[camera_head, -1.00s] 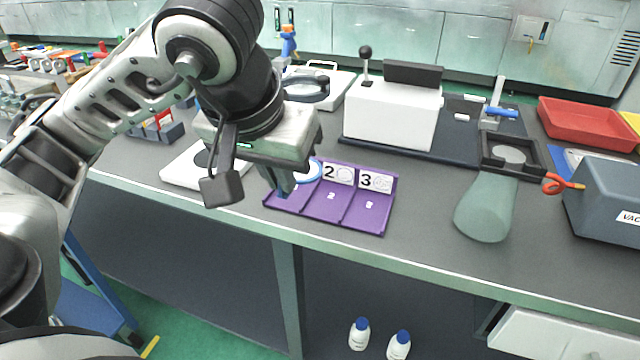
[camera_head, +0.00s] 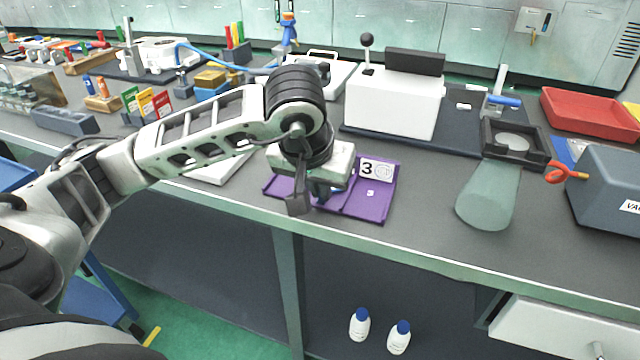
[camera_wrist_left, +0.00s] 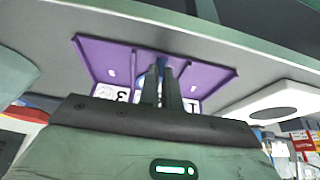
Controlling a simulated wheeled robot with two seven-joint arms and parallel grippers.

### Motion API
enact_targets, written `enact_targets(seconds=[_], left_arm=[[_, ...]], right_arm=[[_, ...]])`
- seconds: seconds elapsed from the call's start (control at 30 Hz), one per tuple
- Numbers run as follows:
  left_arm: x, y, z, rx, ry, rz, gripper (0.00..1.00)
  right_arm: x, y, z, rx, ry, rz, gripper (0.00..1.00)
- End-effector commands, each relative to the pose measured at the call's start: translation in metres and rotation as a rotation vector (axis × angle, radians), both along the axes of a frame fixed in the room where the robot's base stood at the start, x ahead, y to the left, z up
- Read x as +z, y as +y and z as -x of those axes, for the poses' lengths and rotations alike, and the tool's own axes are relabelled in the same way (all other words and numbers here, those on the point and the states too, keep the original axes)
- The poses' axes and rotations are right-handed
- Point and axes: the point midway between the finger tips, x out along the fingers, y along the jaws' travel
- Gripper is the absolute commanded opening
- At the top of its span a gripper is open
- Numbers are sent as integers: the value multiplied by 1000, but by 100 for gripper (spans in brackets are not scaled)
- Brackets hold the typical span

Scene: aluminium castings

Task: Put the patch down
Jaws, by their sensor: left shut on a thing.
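The purple tray (camera_head: 370,211) lies on the bench with numbered labels at its back; label 3 (camera_head: 369,168) shows in the head view. My left gripper (camera_head: 322,196) is low over the tray's middle part, and its hand hides the other labels. It is shut on the patch, of which only a small blue bit (camera_head: 337,189) shows in the head view. In the left wrist view the two dark fingers (camera_wrist_left: 161,80) stand over the purple tray (camera_wrist_left: 115,62), with blue (camera_wrist_left: 160,64) between them. I cannot tell whether the patch touches the tray.
A white box with a black-knobbed lever (camera_head: 395,105) stands behind the tray. A grey-green sleeve-like piece (camera_head: 487,195) lies to the right, before a black frame (camera_head: 515,146). A white plate (camera_head: 218,170) is left of the tray.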

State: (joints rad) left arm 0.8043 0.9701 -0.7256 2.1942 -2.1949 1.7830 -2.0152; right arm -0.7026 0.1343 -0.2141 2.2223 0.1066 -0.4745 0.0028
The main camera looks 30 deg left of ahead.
Motion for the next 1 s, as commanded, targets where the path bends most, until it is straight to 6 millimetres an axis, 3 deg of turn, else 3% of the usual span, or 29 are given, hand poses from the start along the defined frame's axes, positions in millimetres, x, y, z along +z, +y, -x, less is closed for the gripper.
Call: enact_targets(seconds=[0.3,0.4,0.77,1.0], left_arm=[[-5,0,0,1,-1,1,0],[-3,0,0,1,0,1,27],[3,0,0,1,0,1,27],[42,-4,14,0,-8,1,27]], right_arm=[[-8,0,1,1,3,2,0],[-6,0,1,1,2,2,0],[3,0,1,2,-1,1,0],[2,0,1,2,7,0,0]])
